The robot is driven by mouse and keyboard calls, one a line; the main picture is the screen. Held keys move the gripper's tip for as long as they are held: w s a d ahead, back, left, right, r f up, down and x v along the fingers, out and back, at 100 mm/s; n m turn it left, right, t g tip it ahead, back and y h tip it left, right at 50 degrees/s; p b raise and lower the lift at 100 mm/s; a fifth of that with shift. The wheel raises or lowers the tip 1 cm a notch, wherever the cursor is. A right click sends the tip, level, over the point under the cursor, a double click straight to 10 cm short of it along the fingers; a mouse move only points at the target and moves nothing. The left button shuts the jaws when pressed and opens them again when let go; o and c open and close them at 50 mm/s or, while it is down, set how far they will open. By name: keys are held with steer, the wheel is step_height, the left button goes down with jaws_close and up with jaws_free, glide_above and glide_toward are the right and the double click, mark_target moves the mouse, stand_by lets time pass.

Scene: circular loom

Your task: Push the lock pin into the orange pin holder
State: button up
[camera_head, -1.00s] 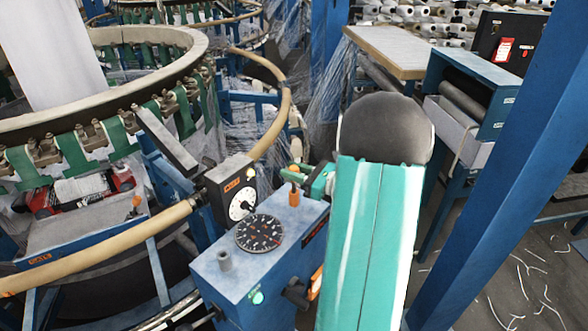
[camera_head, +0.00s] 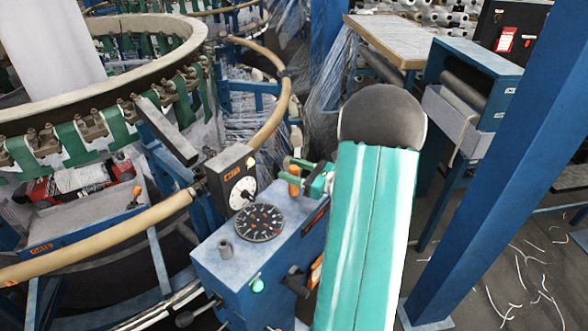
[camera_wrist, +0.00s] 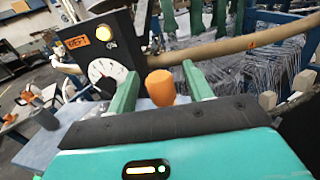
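An orange piece (camera_head: 294,180) stands at the far right corner of the blue machine box (camera_head: 235,270). In the wrist view the orange piece (camera_wrist: 160,88) is a rounded upright cylinder between my green fingers. I cannot tell whether it is the pin holder or the head of the lock pin; no separate pin shows clearly. My gripper (camera_head: 303,174) reaches in from the right, partly hidden by my teal arm. In the wrist view my gripper (camera_wrist: 162,86) is open, its fingers on either side of the orange piece with gaps visible.
The box carries a round black dial (camera_head: 259,222), a grey knob (camera_head: 225,247) and a black gauge unit (camera_head: 232,178). A tan ring rail (camera_head: 110,245) curves past on the left. A blue post (camera_head: 500,165) stands at right.

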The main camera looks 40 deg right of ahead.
steer(key=shift+s, duration=0.1)
steer(key=v, duration=1.3)
steer(key=shift+s, duration=0.3)
